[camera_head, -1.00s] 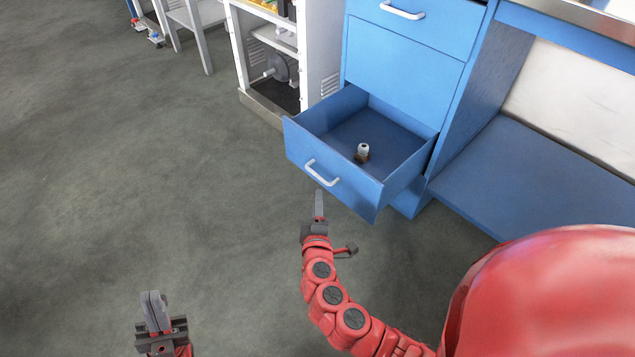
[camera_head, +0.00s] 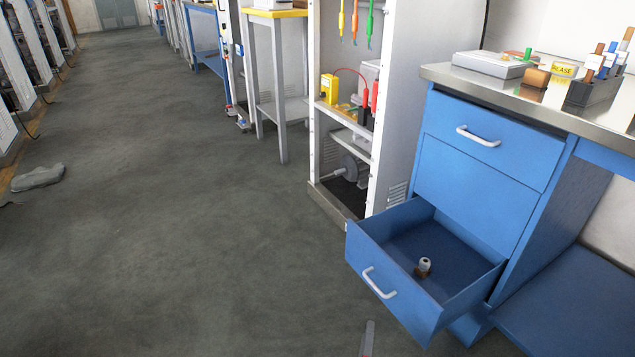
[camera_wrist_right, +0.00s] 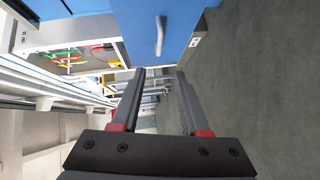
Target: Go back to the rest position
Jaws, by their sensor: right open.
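My right gripper (camera_wrist_right: 158,105) is open in the right wrist view, with nothing between its two parallel fingers. In the head view only a grey fingertip of it (camera_head: 367,338) shows at the bottom edge, in front of the open drawer. My left gripper is out of view. The drawer's white handle (camera_head: 379,283) is free; a blue front with a white handle (camera_wrist_right: 160,35) also shows in the wrist view.
The blue cabinet (camera_head: 480,185) carries a metal worktop (camera_head: 445,76) with boxes and a bottle rack (camera_head: 590,92). A white open rack (camera_head: 390,130) stands behind it. The grey floor (camera_head: 180,230) to the left is mostly clear, with a grey lump (camera_head: 38,177) at far left.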

